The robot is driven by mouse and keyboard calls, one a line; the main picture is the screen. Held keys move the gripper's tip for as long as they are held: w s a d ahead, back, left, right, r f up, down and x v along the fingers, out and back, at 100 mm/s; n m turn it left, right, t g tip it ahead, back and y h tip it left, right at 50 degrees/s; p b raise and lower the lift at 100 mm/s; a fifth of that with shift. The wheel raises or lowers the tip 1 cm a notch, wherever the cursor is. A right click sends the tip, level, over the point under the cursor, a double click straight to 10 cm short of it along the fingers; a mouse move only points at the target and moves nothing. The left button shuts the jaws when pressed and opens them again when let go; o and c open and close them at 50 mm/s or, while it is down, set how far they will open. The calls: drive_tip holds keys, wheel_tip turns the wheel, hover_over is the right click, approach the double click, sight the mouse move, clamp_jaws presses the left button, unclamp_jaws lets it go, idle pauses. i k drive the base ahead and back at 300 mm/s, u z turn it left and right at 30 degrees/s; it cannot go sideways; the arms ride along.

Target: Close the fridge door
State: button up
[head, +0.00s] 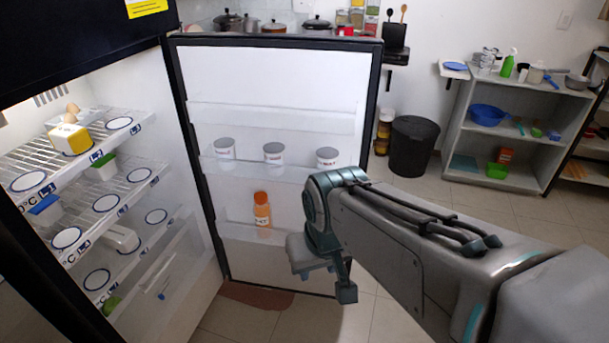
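The fridge door (275,75) stands wide open, with its white inner side facing me and its dark edge at the right. Its shelves hold three white jars with grey lids and an orange bottle (262,210). The lit fridge interior (180,130) is at the left. My gripper (325,285) is in front of the door's lower right part, near its right edge. I cannot tell whether it touches the door. The fingers point down and partly overlap, so their opening is unclear. My arm comes in from the lower right and hides part of the door's right edge.
Fridge racks (105,205) hold several items, including a yellow-and-white box (70,139). A black bin (412,146) stands right of the door. A grey shelf unit (460,130) with a blue bowl (487,115) is farther right. Tiled floor (400,190) is clear between them.

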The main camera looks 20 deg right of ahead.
sight(306, 93)
drive_tip(key=z, duration=1.65)
drive_tip(key=i, duration=4.2)
drive_tip(key=u, duration=4.45)
drive_tip(key=i, duration=0.6)
